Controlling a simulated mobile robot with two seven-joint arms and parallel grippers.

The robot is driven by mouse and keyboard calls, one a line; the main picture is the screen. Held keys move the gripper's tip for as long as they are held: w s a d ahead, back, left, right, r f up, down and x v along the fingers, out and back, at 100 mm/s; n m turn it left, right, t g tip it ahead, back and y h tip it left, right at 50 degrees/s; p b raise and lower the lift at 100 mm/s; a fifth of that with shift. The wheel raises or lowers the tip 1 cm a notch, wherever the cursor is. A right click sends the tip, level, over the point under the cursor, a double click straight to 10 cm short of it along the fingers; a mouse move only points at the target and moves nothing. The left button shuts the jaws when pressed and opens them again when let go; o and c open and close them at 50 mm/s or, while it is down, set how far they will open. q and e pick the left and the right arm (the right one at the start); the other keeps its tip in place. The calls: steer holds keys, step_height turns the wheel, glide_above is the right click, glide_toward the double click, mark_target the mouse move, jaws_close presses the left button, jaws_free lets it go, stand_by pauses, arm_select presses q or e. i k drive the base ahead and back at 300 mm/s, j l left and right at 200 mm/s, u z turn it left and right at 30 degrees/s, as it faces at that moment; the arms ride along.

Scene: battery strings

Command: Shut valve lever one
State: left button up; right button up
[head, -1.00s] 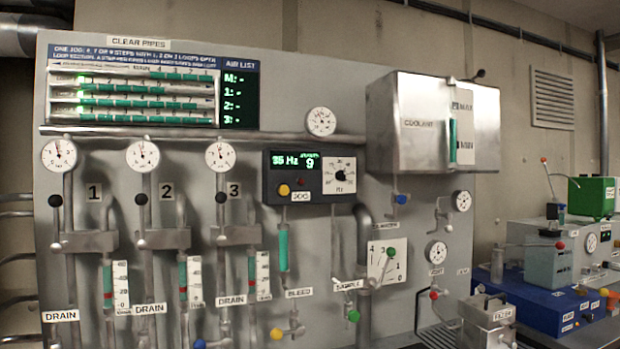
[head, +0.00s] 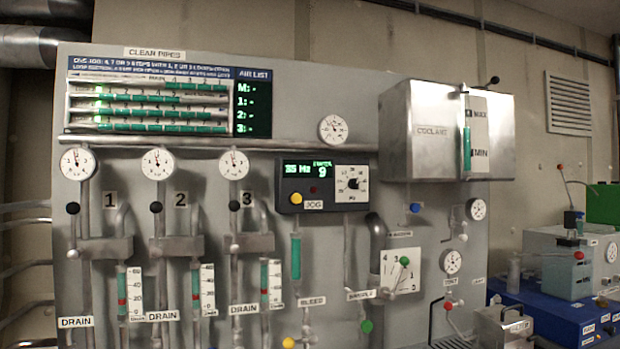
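Valve lever one, with a black ball knob (head: 72,208), is on the left pipe of the grey panel, beside the label 1 (head: 109,200). The knob stands above the grey valve block (head: 108,249), in line with the upright pipe. Lever two's black knob (head: 155,207) and lever three's black knob (head: 233,207) sit at about the same height beside their labels 2 and 3. A round white gauge (head: 77,162) is above lever one. Neither of my grippers is in view.
A display box (head: 322,184) reads 35 Hz and 9. A metal coolant tank (head: 432,132) juts from the panel at the right. Below lever one are a sight tube with a scale (head: 134,290) and a DRAIN label (head: 76,322). Blue equipment (head: 560,312) stands at the lower right.

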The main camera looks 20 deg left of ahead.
mark_target(72, 208)
steer(key=u, duration=1.8)
